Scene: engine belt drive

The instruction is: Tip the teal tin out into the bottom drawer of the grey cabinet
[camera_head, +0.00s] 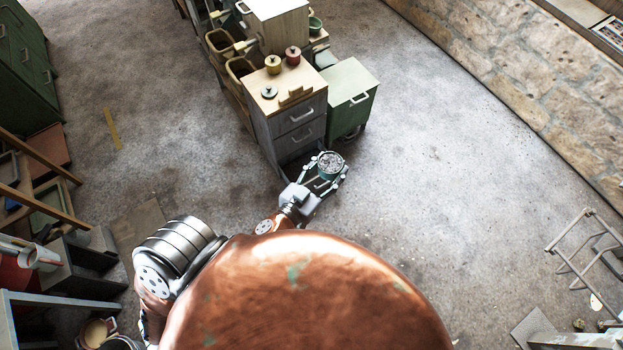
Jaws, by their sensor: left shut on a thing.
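The teal tin (330,164) is in the lower middle of the head view, upright, with its open top towards me and grey bits inside. My left gripper (331,172) is shut on it, with its fingers on either side of the tin. The grey cabinet (262,128) stands just beyond and to the left of the gripper, with a wooden top. Its upper drawer fronts face me and look shut. My gripper and the tin are in front of its lower right part, so I cannot tell how the bottom drawer stands. My right gripper is not in view.
A green cabinet (350,90) stands right beside the grey one. Two small pots, yellow (273,64) and red (293,55), and a teal-grey round item (269,92) sit on the grey cabinet's top. The floor to the right is clear up to a metal frame (585,255).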

